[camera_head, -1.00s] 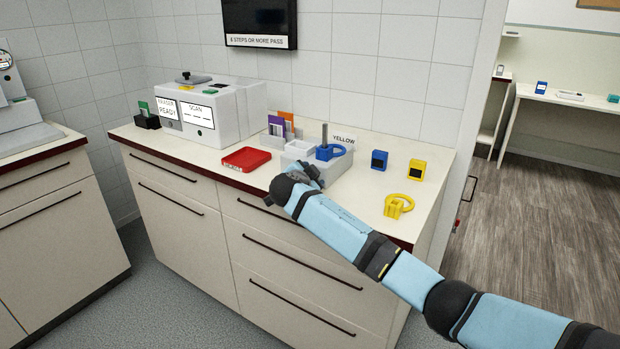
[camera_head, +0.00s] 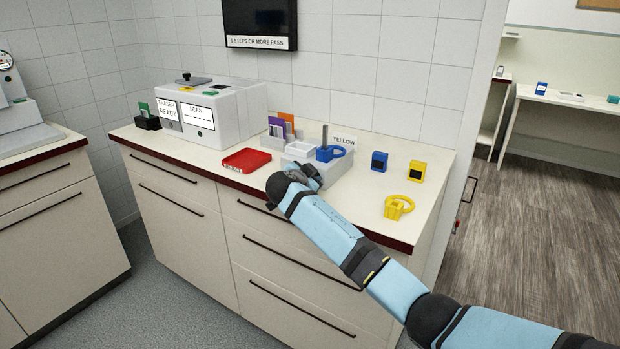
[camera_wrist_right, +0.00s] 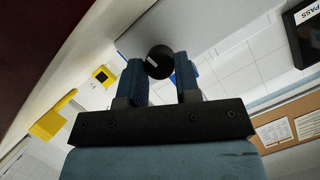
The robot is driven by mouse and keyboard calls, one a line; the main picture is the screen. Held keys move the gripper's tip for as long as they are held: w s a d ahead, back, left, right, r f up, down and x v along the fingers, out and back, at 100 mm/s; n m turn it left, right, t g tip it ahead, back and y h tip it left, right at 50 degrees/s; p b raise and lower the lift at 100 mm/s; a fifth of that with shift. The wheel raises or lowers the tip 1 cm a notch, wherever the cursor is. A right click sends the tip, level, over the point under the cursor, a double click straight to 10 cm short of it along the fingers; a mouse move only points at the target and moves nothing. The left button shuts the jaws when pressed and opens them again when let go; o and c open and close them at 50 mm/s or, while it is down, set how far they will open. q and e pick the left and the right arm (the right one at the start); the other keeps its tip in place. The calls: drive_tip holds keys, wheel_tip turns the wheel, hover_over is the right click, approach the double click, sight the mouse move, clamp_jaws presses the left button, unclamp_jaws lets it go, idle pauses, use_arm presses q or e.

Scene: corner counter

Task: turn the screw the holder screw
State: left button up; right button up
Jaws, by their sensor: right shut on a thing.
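The pale grey holder block (camera_head: 335,168) stands on the counter, with an upright grey post and a blue ring clamp (camera_head: 331,153) on it. A sign reading YELLOW stands behind. My right gripper (camera_head: 308,178) is at the block's front left side, its fingers mostly hidden by my wrist. In the right wrist view my gripper (camera_wrist_right: 158,75) is shut on a round black screw knob (camera_wrist_right: 158,62) with a white mark on its face. The knob is hidden in the head view. A yellow ring clamp (camera_head: 398,207) lies on the counter's right. My left gripper is not in view.
A red box (camera_head: 246,160) lies left of the holder. A blue block (camera_head: 379,160) and a yellow block (camera_head: 417,170) stand to its right. A white reader machine (camera_head: 215,108) is at the back left. The counter's front edge runs below my arm.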

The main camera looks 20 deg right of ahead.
drive_tip(key=n+g+h+p, duration=0.1)
drive_tip(key=n+g+p, duration=0.1)
drive_tip(key=n, duration=0.1)
drive_tip(key=shift+w+a, duration=0.1)
idle(0.6)
drive_tip(key=o, duration=0.9)
drive_tip(key=shift+a, duration=0.1)
drive_tip(key=v, duration=1.3)
drive_tip(key=shift+a+p, duration=0.3)
drive_tip(key=shift+p, duration=0.1)
